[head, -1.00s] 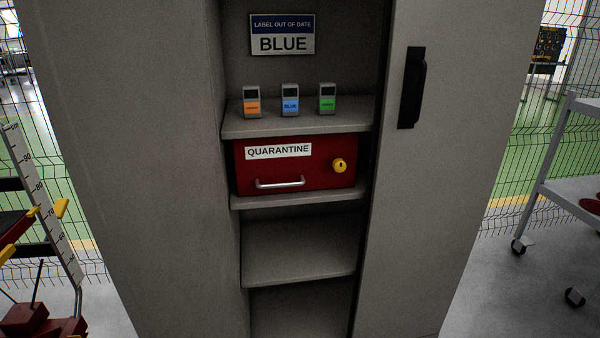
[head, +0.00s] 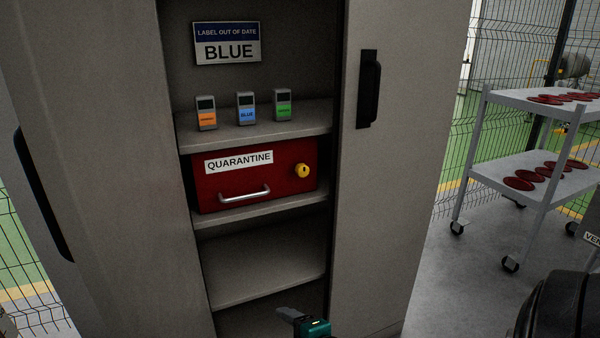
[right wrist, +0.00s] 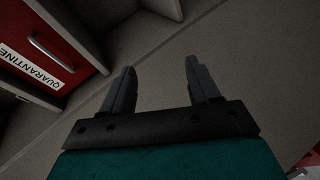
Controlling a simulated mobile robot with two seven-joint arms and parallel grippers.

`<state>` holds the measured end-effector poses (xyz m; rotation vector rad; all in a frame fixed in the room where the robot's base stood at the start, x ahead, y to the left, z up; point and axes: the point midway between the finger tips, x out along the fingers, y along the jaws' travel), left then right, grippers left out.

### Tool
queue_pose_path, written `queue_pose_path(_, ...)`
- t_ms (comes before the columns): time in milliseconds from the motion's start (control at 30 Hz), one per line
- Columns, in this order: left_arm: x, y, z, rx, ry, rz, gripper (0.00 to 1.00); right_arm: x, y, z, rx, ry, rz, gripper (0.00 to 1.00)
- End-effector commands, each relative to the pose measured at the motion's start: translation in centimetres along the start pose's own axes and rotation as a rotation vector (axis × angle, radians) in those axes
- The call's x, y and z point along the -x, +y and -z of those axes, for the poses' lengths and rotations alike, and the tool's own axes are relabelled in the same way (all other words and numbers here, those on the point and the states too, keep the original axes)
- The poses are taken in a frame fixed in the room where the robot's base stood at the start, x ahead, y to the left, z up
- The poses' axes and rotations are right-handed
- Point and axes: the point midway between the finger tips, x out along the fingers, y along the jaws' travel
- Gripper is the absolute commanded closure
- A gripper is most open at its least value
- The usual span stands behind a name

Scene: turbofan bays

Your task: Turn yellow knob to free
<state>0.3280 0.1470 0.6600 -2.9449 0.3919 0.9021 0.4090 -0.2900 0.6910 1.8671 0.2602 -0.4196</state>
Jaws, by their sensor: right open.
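The yellow knob (head: 302,171) is on the right side of the front of a red box (head: 245,205) labelled QUARANTINE, on a cabinet shelf. The box has a silver handle (head: 245,194) and looks closed. My right gripper (head: 284,316) enters at the bottom of the head view, below and in front of the knob and apart from it. In the right wrist view its two fingers (right wrist: 157,85) are apart and empty, facing the grey cabinet surface. The red box shows at upper left there, with the knob out of that view. My left gripper is in neither view.
Orange, blue and green labelled devices (head: 246,108) stand on the shelf (head: 260,138) above the box, under a BLUE sign (head: 227,43). The right cabinet door (head: 400,150) and left door (head: 90,170) flank the shelves. A trolley (head: 475,175) with red discs stands right.

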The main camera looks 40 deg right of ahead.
Motion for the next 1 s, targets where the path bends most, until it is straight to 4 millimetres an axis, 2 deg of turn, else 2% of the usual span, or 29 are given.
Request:
queue_pose_path(33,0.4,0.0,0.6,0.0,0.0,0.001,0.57,-0.4,2.7,-1.3,0.149,-0.022,-0.042,0.39)
queue_pose_path(167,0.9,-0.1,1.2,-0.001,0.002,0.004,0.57,-1.2,8.5,-4.3,0.536,-0.097,-0.132,0.39)
queue_pose_path(300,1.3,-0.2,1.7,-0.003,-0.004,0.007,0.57,-1.5,15.1,-7.2,0.941,-0.208,-0.206,0.39)
queue_pose_path(400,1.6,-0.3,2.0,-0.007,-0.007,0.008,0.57,-1.2,19.6,-9.0,1.204,-0.3,-0.239,0.39)
queue_pose_path(500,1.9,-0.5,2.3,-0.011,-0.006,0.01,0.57,-0.9,23.2,-10.2,1.411,-0.383,-0.256,0.39)
queue_pose_path(600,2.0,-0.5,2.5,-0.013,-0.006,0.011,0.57,-0.6,25.5,-11.0,1.551,-0.444,-0.259,0.39)
queue_pose_path(700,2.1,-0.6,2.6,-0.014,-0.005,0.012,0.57,-0.4,26.7,-11.4,1.627,-0.478,-0.259,0.39)
queue_pose_path(867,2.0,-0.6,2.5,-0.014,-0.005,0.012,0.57,-0.9,27.4,-11.7,1.652,-0.491,-0.259,0.39)
queue_pose_path(1000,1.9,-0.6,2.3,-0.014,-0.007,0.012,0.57,-2.4,28.1,-11.8,1.649,-0.49,-0.261,0.39)
